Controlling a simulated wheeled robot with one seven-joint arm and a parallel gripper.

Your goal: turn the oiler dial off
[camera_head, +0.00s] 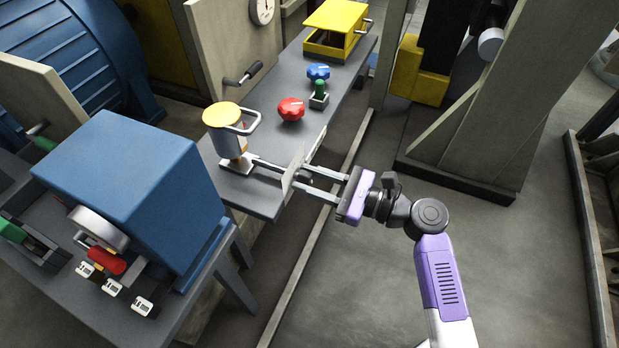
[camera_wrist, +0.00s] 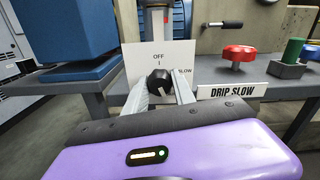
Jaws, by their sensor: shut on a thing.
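The oiler (camera_head: 222,116) has a yellow lid, a looped handle and a clear cup, and stands at the near end of the grey bench. Its black dial (camera_wrist: 160,80) sits on a white plate (camera_wrist: 133,62) marked OFF at the top and SLOW to the right. In the head view the plate (camera_head: 292,168) shows nearly edge-on. My gripper (camera_head: 304,177) reaches in from the right. Its fingers are shut on the dial, one on each side. I cannot clearly tell which mark the dial points at.
A DRIP SLOW label (camera_wrist: 232,91) is on the bench edge. A red knob (camera_head: 291,109), a green-topped switch (camera_head: 319,95) and a blue knob (camera_head: 318,72) stand farther along the bench. A blue box machine (camera_head: 140,190) stands at left. The floor to the right is open.

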